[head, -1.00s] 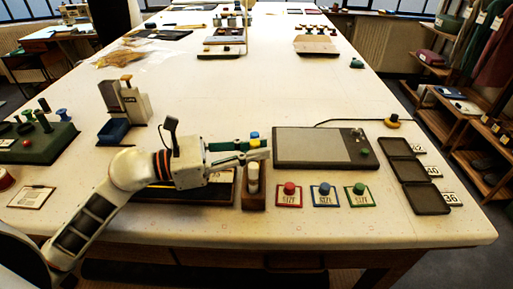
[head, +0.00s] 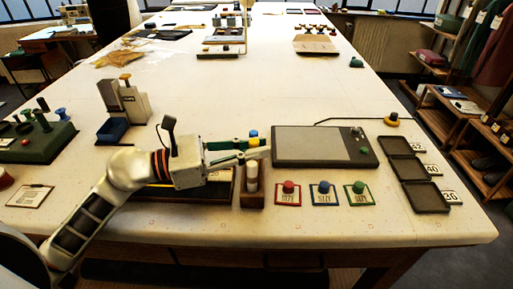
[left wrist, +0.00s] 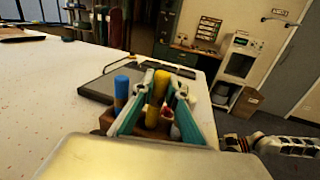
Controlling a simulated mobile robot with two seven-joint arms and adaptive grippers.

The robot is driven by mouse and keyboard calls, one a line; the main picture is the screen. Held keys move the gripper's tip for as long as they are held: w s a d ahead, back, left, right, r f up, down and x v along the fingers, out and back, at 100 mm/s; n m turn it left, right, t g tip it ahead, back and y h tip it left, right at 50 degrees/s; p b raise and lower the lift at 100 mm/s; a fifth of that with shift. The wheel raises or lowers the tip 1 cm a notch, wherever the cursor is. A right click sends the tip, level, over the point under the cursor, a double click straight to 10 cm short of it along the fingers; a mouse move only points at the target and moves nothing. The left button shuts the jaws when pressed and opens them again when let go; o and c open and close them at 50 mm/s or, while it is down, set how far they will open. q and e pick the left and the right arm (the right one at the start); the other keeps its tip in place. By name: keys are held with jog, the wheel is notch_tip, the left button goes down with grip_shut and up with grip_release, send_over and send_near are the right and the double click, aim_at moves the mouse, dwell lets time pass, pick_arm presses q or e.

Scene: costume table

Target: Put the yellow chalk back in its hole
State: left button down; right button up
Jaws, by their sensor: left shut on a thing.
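My left gripper (head: 262,147) is shut on the yellow chalk (left wrist: 160,84), which stands roughly upright between the green-padded fingers in the left wrist view. In the head view the yellow chalk (head: 254,143) shows only as a small patch at the fingertips. The wooden chalk holder (head: 252,199) is below and just in front of the fingertips. A white chalk (head: 253,178) stands in it, and a blue chalk (left wrist: 121,93) stands beside the fingers. A red-tipped piece shows low between the fingers. The yellow chalk's lower end and its hole are hidden.
A grey tablet (head: 312,147) lies just right of the gripper. Red (head: 289,188), blue (head: 323,188) and green (head: 359,188) knobs on cards stand at the front. Dark trays (head: 415,171) lie at the right. Part of my right arm (left wrist: 285,145) shows in the left wrist view.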

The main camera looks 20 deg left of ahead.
pick_arm(q)
jog(key=shift+d+f, duration=0.25)
jog(key=shift+f, duration=0.95)
pick_arm(e)
jog(key=shift+s+f, duration=0.2)
jog(key=shift+f, duration=0.35)
pick_arm(q)
jog(key=c, duration=1.9)
grip_release()
jog(key=shift+w+a+r+p, duration=0.1)
jog(key=shift+a+r+p, duration=0.05)
jog(key=shift+r+p, duration=0.3)
jog(key=shift+w+a+r+p, duration=0.15)
jog(key=shift+r+p, duration=0.15)
jog(key=shift+r, duration=0.25)
jog(key=shift+w+a+r+p, duration=0.2)
jog(key=shift+r+p, duration=0.3)
jog(key=shift+r, duration=0.1)
jog(key=shift+s+r+p, duration=0.1)
jog(key=shift+r+p, duration=0.35)
jog(key=shift+r, duration=0.25)
jog(key=shift+r+p, duration=1.35)
jog(key=shift+r, duration=0.25)
pick_arm(e)
notch_tip(320, 180, up, 8)
jog(key=w, duration=0.2)
jog(key=shift+w+a, duration=0.2)
